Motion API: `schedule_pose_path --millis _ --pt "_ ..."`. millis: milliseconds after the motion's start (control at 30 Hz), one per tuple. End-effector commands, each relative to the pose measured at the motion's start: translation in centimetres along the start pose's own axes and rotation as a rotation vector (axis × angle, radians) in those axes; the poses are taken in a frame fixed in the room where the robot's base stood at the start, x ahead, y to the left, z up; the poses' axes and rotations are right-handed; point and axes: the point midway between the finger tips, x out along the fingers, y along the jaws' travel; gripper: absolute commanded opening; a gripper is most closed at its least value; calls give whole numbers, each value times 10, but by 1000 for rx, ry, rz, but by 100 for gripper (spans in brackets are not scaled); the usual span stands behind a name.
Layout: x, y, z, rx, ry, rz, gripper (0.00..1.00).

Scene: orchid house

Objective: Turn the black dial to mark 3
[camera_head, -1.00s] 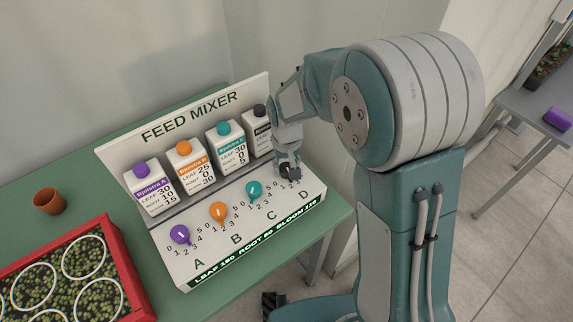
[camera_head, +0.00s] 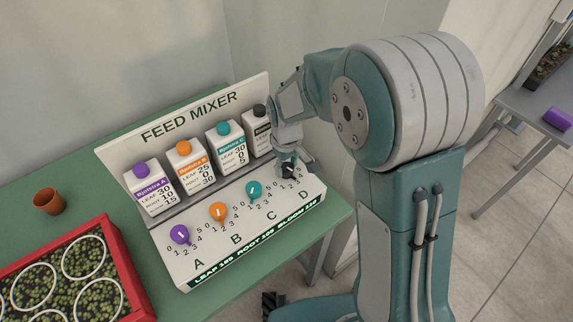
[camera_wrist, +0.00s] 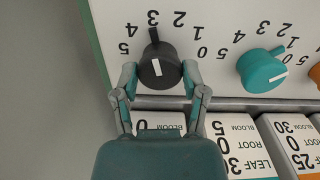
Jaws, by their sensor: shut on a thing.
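The black dial (camera_wrist: 158,68) sits at D on the feed mixer panel (camera_head: 262,215). In the wrist view its pointer tab points up at the printed 3, and the white line on its face is nearly upright. My gripper (camera_wrist: 159,75) is shut on the dial, one finger on each side. In the head view my gripper (camera_head: 291,168) covers much of the black dial (camera_head: 290,175).
The teal (camera_head: 254,189), orange (camera_head: 218,211) and purple (camera_head: 180,235) dials stand in a row left of the black one. Several feed cartons (camera_head: 191,165) stand behind them. A red tray (camera_head: 125,270) and terracotta pot (camera_head: 48,201) are on the green table.

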Motion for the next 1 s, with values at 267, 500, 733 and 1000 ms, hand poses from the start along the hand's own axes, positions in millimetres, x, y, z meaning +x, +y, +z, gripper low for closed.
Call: schedule_pose_path --millis 267,500,733,1000 --pt "-1 1 -2 0 8 3 8" --pt "0 0 -2 0 5 2 91" --pt "0 0 0 0 3 1 91" --pt "-25 0 -2 0 6 3 91"
